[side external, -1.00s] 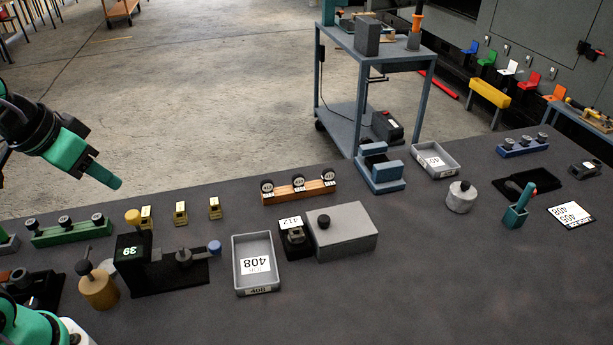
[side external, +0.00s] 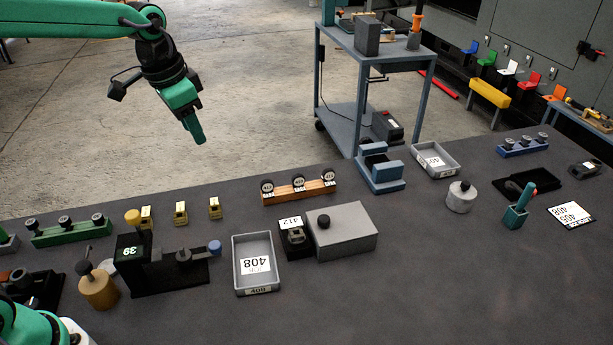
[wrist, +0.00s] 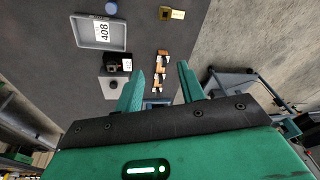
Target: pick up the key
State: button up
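My gripper (side external: 196,128) hangs high above the far side of the table, pointing down, well clear of everything. In the wrist view its two fingers (wrist: 163,88) stand apart with nothing between them, so it is open and empty. I cannot make out a key for certain among the small parts. The orange rack (side external: 298,190) holds several dark round-topped pieces with white labels; it also shows between the fingers in the wrist view (wrist: 160,73). The green rack (side external: 70,233) and the blue rack (side external: 523,147) hold similar dark pieces.
A grey tray marked 408 (side external: 237,268), a black block marked 412 (side external: 286,245) and a grey lidded box (side external: 350,240) stand mid-table. A tall black fixture marked 39 (side external: 131,276) and small yellow blocks (side external: 181,213) are left. The front right is clear.

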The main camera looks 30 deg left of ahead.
jog(key=w+d+f+m+g, duration=0.1)
jog(key=w+d+f+m, duration=0.1)
jog(key=w+f, duration=0.45)
jog(key=m+g, duration=0.2)
send_over(265, 181)
notch_tip(265, 181, down, 7)
jog(key=shift+a+f, duration=0.1)
jog(key=shift+f, duration=4.15)
grip_shut()
